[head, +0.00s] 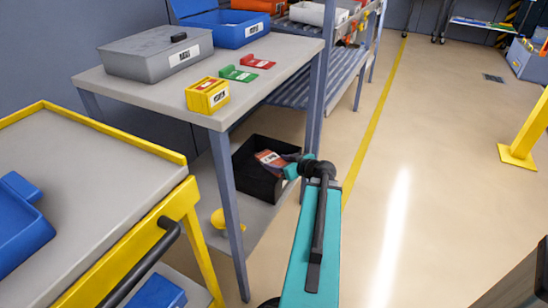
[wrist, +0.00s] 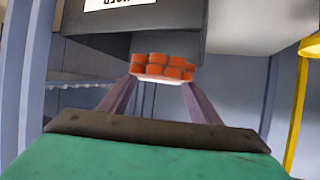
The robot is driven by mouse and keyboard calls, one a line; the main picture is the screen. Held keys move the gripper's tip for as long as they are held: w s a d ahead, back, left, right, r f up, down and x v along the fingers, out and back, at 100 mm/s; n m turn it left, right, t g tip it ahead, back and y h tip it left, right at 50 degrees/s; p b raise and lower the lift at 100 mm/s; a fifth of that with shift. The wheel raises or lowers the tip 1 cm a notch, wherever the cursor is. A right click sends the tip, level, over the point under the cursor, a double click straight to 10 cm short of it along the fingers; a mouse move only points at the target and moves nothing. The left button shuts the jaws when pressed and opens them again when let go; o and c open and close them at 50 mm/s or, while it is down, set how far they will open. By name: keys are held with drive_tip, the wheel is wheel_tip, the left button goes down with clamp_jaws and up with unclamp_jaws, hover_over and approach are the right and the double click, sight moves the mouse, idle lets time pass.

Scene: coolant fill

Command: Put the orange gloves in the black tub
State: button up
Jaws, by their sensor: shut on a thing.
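The black tub (head: 262,184) stands on the lower shelf of the grey bench. My gripper (head: 287,160) reaches in from the right at the tub's side. It is shut on the orange gloves (head: 268,159), which show against the tub's opening in the head view. I cannot tell whether they are above the rim or inside. In the wrist view, my two fingers (wrist: 163,88) hold the orange gloves (wrist: 163,67) by the near end. A dark box-like surface with a white label, probably the tub (wrist: 135,20), is behind them. The tub's floor is hidden.
The bench top (head: 258,86) is above the tub, and its front leg (head: 228,205) is to the left. A yellow bowl (head: 218,218) is on the same shelf. A yellow-edged cart (head: 100,135) stands at left.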

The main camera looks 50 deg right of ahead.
drive_tip(key=w+d+f+b, duration=0.1)
drive_tip(key=w+d, duration=0.7)
drive_tip(key=w, duration=0.1)
drive_tip(key=shift+d, duration=0.3)
drive_tip(key=shift+f, duration=0.1)
drive_tip(key=shift+w+d+f+b, duration=0.15)
drive_tip(key=shift+f+b, duration=0.3)
drive_tip(key=shift+f, duration=0.45)
drive_tip(key=shift+w+d+f+b, duration=0.15)
drive_tip(key=shift+f+b, duration=0.3)
drive_tip(key=shift+f, duration=0.45)
drive_tip(key=shift+f+b, duration=0.6)
drive_tip(key=shift+b, duration=0.35)
drive_tip(key=o, duration=1.1)
drive_tip(key=shift+o, duration=0.2)
